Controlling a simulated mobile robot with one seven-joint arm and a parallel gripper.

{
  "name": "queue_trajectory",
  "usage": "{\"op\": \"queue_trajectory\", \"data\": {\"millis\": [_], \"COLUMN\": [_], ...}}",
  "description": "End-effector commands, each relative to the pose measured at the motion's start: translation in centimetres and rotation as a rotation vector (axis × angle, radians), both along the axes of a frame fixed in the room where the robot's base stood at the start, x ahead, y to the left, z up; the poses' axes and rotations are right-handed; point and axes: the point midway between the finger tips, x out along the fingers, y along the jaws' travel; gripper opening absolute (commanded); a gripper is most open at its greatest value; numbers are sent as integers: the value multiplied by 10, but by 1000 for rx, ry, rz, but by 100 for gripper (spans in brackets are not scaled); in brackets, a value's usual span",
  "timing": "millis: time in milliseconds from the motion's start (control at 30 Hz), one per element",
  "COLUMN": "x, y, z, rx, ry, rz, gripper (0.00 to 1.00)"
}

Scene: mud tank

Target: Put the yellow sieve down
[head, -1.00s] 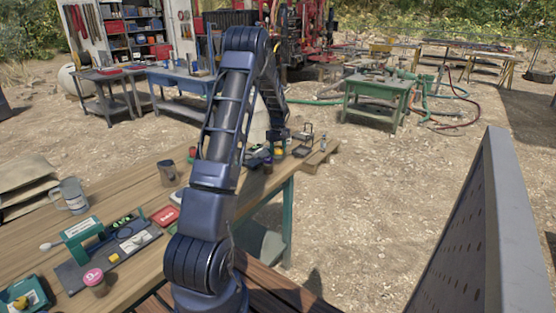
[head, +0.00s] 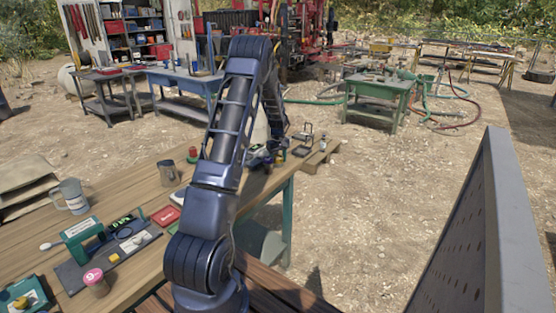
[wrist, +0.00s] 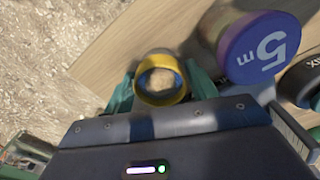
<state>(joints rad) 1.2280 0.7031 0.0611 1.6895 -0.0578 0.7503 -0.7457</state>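The yellow sieve (wrist: 146,84) is a short yellow ring in the middle of the wrist view, with its opening facing the camera. My gripper (wrist: 162,88) has a green finger on each side of it and is shut on it. The sieve is over the wooden table (wrist: 122,42) near its edge, with gravel to the left. Whether its underside touches the wood cannot be told. In the head view my arm hides most of the gripper, at the far right end of the table (head: 130,178).
A container with a purple lid marked 5 m (wrist: 262,45) stands close right of the sieve, with a dark-lidded one (wrist: 305,78) beyond. A grey cup (head: 168,172), a mug (head: 72,197) and a red box (head: 166,216) are on the table left of my arm.

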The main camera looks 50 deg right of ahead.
Motion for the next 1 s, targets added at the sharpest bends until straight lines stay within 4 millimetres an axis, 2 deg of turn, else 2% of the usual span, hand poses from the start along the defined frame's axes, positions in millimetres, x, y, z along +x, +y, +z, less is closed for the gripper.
{"op": "queue_trajectory", "data": {"millis": [33, 67, 333, 467, 567, 1000], "x": [0, 0, 0, 0, 0, 0], "y": [0, 0, 0, 0, 0, 0], "z": [0, 0, 1, 7, 20, 100], "rx": [0, 0, 0, 0, -1, -1], "ry": [0, 0, 0, 0, -1, 0], "rz": [0, 0, 0, 0, 0, 1], "gripper": [68, 72, 72, 72, 72, 72]}}
